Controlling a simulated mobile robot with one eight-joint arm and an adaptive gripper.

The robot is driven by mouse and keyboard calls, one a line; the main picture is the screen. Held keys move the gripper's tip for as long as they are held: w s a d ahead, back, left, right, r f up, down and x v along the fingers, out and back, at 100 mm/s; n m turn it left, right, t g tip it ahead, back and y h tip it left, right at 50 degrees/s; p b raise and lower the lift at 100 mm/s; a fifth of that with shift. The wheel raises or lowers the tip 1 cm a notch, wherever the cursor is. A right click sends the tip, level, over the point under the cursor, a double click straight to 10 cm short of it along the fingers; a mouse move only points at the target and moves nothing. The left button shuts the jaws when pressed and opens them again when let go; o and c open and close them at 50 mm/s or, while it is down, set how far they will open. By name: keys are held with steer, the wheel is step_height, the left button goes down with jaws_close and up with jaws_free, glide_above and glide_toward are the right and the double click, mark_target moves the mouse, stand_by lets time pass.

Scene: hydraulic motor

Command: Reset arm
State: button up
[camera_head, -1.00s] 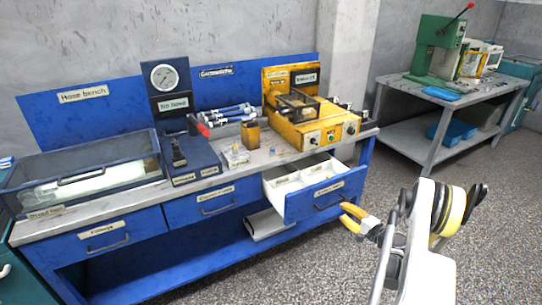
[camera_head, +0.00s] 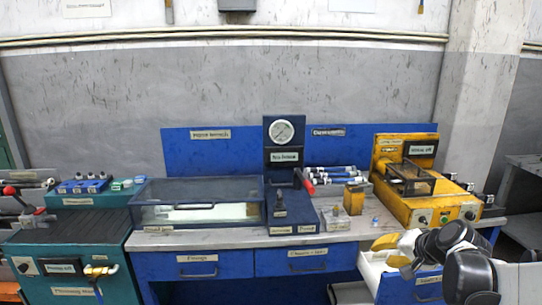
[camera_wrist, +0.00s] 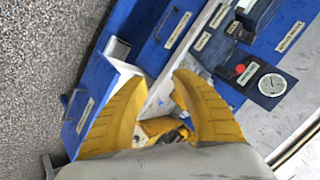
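My gripper (camera_wrist: 160,105) shows in the wrist view as two yellow fingers spread apart with nothing between them. In the head view my gripper (camera_head: 392,250) is at the lower right, in front of the open right drawer (camera_head: 384,278) of the blue bench. My arm covers part of that drawer. The drawer (camera_wrist: 98,117) also shows behind the left finger in the wrist view.
The blue hose bench (camera_head: 200,265) carries a glass-lidded case (camera_head: 160,212), a pressure gauge (camera_head: 282,132) stand and a yellow machine (camera_head: 425,205). A teal workstation (camera_head: 65,260) stands at the left. A grey table (camera_head: 525,210) is at the far right.

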steer(key=s+a+r+n+g+h, duration=0.1)
steer(key=s+a+n, duration=0.2)
steer(key=s, duration=0.9)
steer(key=s+a+r+n+h, duration=0.1)
steer(key=s+a+n, duration=0.3)
steer(key=s+a, duration=0.5)
steer(key=s, duration=0.3)
steer(key=shift+s+a+r+n+g+h, duration=0.2)
steer(key=shift+s+r+n+g+h, duration=0.1)
steer(key=shift+r+g, duration=0.1)
